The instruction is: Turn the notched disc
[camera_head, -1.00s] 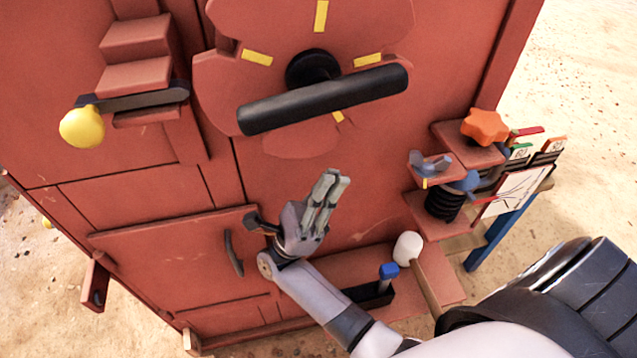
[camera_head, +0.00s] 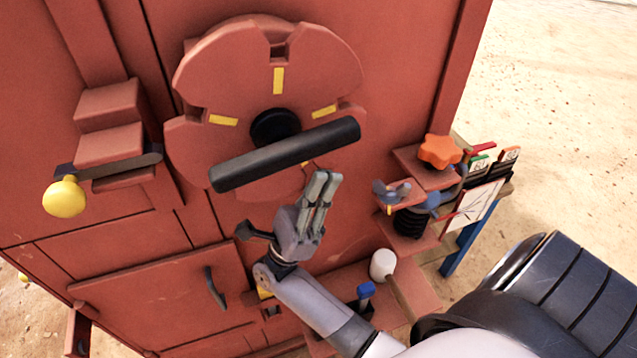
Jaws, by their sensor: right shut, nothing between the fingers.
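The notched disc (camera_head: 318,70) is a large red wheel on the front of the red machine, with notches in its rim and yellow marks on its face. A thick black bar handle (camera_head: 285,155) crosses its lower part, beside a dark round hub (camera_head: 275,127). The handle slants up to the right. My right gripper (camera_head: 326,178) is shut and empty, its fingers pointing up just below the right half of the handle. I cannot tell whether the fingertips touch the disc or the handle. My left gripper is not in view.
A lever with a yellow ball (camera_head: 64,197) sticks out at the left. At the right are an orange star knob (camera_head: 440,151), a grey wing nut (camera_head: 391,192) and a white-headed mallet (camera_head: 383,264). A door with a dark handle (camera_head: 215,289) lies below.

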